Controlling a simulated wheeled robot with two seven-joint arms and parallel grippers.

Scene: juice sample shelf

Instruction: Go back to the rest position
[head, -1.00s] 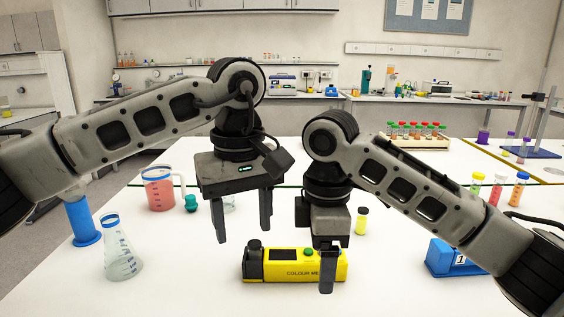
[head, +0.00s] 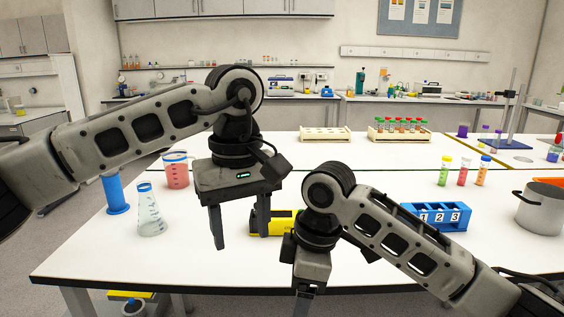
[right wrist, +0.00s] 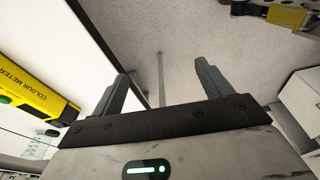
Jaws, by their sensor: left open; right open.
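My left gripper (head: 240,228) is open and empty, fingers pointing down over the near part of the white table. My right gripper (head: 304,290) is low in the head view, around the table's front edge, its fingers partly out of sight. In the right wrist view my right gripper (right wrist: 161,75) has its two fingers apart with nothing between them, over the floor beside the table edge. The yellow colour meter (head: 283,221) lies behind my grippers, partly hidden by them. It also shows at the left of the right wrist view (right wrist: 34,92).
A blue numbered rack (head: 436,217) and a steel pot (head: 541,212) stand at right, with several capped tubes behind. A conical flask (head: 150,212), a red-filled beaker (head: 176,171) and a blue cylinder (head: 115,195) stand at left. The table's front edge (head: 200,286) is close.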

